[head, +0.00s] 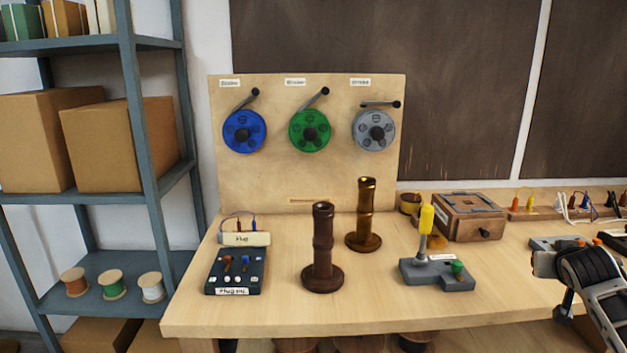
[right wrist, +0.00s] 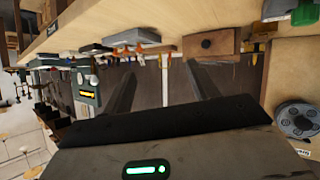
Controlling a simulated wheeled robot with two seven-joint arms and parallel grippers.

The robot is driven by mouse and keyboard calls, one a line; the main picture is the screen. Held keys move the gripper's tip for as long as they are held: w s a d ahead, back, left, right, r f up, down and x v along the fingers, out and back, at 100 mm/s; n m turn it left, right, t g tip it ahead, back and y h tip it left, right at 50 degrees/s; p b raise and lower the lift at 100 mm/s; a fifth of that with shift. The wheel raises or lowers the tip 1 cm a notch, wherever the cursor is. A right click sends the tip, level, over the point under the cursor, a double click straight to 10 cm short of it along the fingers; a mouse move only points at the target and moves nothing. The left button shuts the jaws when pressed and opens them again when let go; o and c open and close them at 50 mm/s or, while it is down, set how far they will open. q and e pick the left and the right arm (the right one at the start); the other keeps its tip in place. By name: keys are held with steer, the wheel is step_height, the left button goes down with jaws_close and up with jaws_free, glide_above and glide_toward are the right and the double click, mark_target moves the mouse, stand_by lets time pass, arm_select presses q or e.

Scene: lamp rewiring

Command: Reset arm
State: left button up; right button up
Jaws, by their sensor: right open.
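My right arm (head: 590,275) comes in at the right edge of the head view, over the right end of the workbench. The fingers of my right gripper (right wrist: 163,88) show in the right wrist view, spread apart with nothing between them. The gripper is clear of the bench objects. My left gripper is not in view.
On the workbench (head: 400,310) stand two turned wooden columns (head: 322,250) (head: 366,215), a plug block (head: 236,272), a grey fixture with a yellow handle (head: 437,272) and a wooden box (head: 470,217). Behind, a board (head: 300,180) carries blue, green and grey reels. A shelf (head: 150,140) stands left.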

steer(key=s+d+h, duration=0.1)
steer(key=d, duration=0.4)
steer(key=w+a+r+n+t+y, duration=0.1)
steer(key=w+a+r+n+t, duration=0.3)
steer(key=r+n+t, duration=0.3)
steer(key=s+a+f+n+g+y, duration=0.1)
steer(key=s+a+f+g+y, duration=0.3)
steer(key=a+f, duration=0.65)
steer(key=s+a+f+n+t+y, duration=0.1)
steer(key=s+a+f+y, duration=0.1)
steer(key=s+a+f, duration=0.65)
steer(key=s+a+f+m+g+y, duration=0.1)
steer(key=s+a+f+g, duration=0.1)
steer(key=s+a+f, duration=0.4)
steer(key=s+a+f+m+g+y, duration=0.1)
steer(key=s+a+f, duration=0.6)
steer(key=s, duration=0.8)
steer(key=a+g+y, duration=0.1)
steer(key=a, duration=0.2)
steer(key=shift+s+a+m, duration=0.3)
steer(key=shift+s, duration=0.05)
